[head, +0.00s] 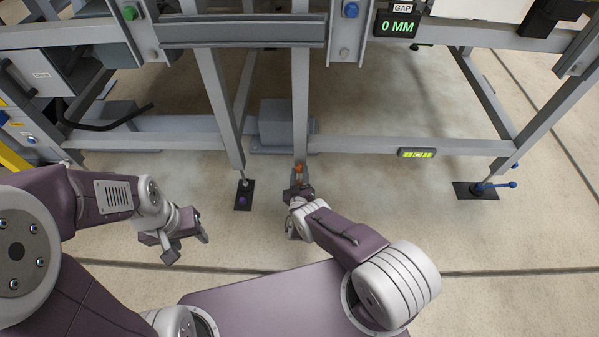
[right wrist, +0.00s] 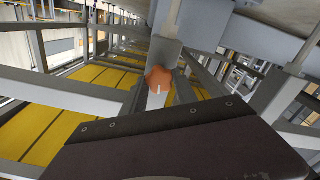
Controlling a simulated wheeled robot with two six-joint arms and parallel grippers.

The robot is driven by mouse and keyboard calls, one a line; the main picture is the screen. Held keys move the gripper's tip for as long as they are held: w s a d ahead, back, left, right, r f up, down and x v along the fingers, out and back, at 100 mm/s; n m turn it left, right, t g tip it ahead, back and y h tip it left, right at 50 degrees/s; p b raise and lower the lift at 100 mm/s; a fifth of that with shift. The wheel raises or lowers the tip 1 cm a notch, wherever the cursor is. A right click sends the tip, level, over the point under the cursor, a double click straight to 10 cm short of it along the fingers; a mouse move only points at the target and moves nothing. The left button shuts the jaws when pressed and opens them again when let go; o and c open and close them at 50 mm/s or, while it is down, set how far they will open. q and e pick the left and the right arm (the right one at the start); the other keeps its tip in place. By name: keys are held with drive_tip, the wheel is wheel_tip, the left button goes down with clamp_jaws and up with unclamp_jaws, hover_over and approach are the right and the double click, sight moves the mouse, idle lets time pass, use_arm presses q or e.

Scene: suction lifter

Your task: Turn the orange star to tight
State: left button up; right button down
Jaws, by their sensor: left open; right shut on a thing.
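The orange star (head: 299,168) is a small orange knob at the lower end of a grey upright post in the head view. It also shows in the right wrist view (right wrist: 158,78), with a short light mark on its face. My right gripper (head: 299,183) reaches up to it from below and is shut on it; the fingertips' contact is mostly hidden. A dark part of my gripper fills the lower right wrist view. My left gripper (head: 189,249) is open and empty, above the floor to the left, well apart from the star.
A grey steel frame (head: 400,146) spans the scene, with a green level (head: 417,153) on its lower beam. A display (head: 397,24) reads 0 MM. A purple knob (head: 242,201) and a blue-handled foot (head: 484,187) stand on dark floor plates. The floor between is clear.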

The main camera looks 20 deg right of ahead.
drive_tip(key=shift+m, duration=0.8)
drive_tip(key=shift+f, duration=0.1)
drive_tip(key=c, duration=1)
unclamp_jaws()
drive_tip(key=shift+o, duration=0.2)
drive_tip(key=p+v, duration=0.4)
drive_tip(key=v, duration=0.5)
drive_tip(key=shift+p, duration=0.35)
